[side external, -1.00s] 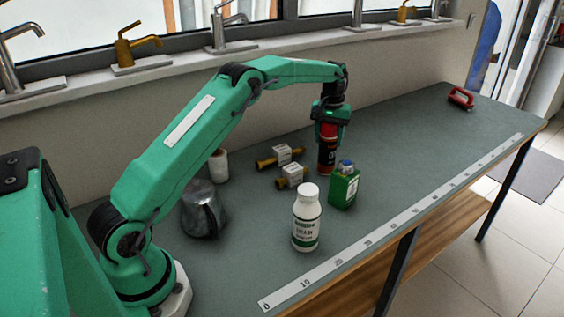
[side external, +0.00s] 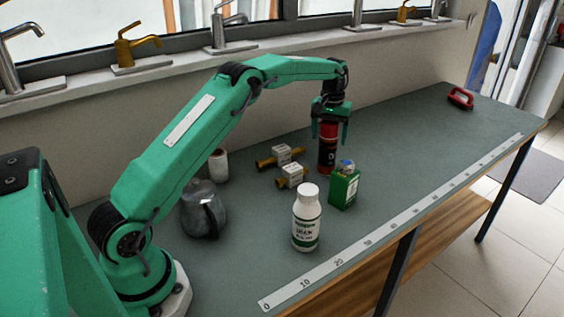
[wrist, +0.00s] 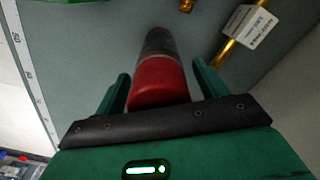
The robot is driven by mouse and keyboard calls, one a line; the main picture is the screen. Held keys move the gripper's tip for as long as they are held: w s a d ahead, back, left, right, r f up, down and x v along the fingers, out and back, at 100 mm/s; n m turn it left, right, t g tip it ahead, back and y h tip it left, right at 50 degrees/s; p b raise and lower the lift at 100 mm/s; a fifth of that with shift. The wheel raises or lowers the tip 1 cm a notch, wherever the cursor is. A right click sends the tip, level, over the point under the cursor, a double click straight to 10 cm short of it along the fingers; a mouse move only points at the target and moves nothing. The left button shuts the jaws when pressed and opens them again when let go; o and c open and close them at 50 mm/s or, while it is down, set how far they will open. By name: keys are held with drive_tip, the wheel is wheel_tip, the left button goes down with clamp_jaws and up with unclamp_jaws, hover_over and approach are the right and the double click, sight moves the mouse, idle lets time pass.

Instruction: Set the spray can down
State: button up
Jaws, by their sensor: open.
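The spray can (side external: 327,152), red on top with a dark label, stands upright on the grey-green bench top. My gripper (side external: 330,128) is above it, with its green fingers open on either side of the can's upper part. In the wrist view the can (wrist: 158,75) lies between the two open fingers (wrist: 160,88), with a gap visible on each side. The can's top is partly hidden by my gripper in the side view.
Close by stand a green box-shaped bottle (side external: 344,186), a white bottle (side external: 307,218) and two tagged brass fittings (side external: 292,176). A metal jug (side external: 202,210) and a white roll (side external: 218,165) are further left. A red-handled tool (side external: 460,98) lies far right. A ruler strip (side external: 385,228) runs along the front edge.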

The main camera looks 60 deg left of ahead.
wheel_tip(320, 180, up, 11)
drive_tip(key=shift+f, duration=0.1)
drive_tip(key=shift+r, duration=0.2)
idle(0.4)
idle(0.5)
drive_tip(key=shift+s+d+r, duration=0.1)
drive_tip(key=shift+d+r, duration=0.05)
drive_tip(key=shift+r, duration=0.2)
drive_tip(key=s+d+r+m+t, duration=0.1)
drive_tip(key=s+d+r+m, duration=0.1)
drive_tip(key=s+d+r, duration=0.5)
drive_tip(key=s+d+r+m+t, duration=0.1)
drive_tip(key=s+d+r+t, duration=0.1)
drive_tip(key=s+r, duration=0.5)
drive_tip(key=s+d+f+m+t, duration=0.1)
drive_tip(key=s+f, duration=0.5)
drive_tip(key=s, duration=0.6)
drive_tip(key=s+d+f+m+t, duration=0.1)
drive_tip(key=s+d+f, duration=0.3)
drive_tip(key=s, duration=0.8)
wheel_tip(320, 180, down, 2)
drive_tip(key=shift+s+d+f+m+t, duration=0.1)
drive_tip(key=shift+s+d+m+t, duration=0.25)
drive_tip(key=shift+m, duration=0.55)
